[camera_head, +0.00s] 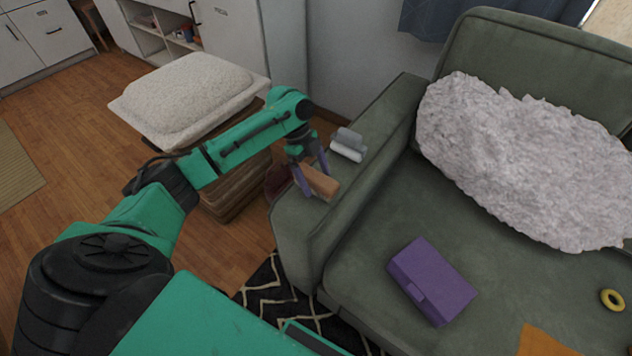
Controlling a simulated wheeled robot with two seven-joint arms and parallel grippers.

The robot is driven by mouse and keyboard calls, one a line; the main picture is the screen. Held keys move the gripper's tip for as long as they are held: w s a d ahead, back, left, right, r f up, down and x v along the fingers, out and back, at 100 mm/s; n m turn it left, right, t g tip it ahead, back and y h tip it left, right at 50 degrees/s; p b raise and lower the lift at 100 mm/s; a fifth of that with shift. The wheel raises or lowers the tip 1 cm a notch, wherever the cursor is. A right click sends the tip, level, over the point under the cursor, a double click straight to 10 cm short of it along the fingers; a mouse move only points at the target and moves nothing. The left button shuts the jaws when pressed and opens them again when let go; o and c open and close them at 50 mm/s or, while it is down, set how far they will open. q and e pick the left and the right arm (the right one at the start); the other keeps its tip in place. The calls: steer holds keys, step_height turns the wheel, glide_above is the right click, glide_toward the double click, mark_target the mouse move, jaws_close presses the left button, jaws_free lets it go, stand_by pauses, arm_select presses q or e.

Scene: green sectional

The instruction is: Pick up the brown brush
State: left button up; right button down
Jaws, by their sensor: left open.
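The brown brush (322,181) is a small orange-brown block on the top of the sofa's left armrest (343,218). My left gripper (312,179) points down at the armrest with its two purple fingers apart. One finger is at the left end of the brush and the other is behind it, so the brush shows partly between and in front of them. I cannot tell whether either finger touches it. My right gripper is not in view.
A grey and white item (348,146) lies just behind the brush on the armrest. A purple box (432,281), a yellow ring (612,300) and an orange item (545,342) lie on the seat. A pale fluffy cushion (520,160) leans at the back. A padded stool (190,100) stands left.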

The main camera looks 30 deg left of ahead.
arm_select(q)
steer(key=shift+d+f, duration=0.1)
steer(key=shift+f, duration=0.1)
steer(key=shift+f, duration=0.25)
stand_by(0.4)
jaws_close()
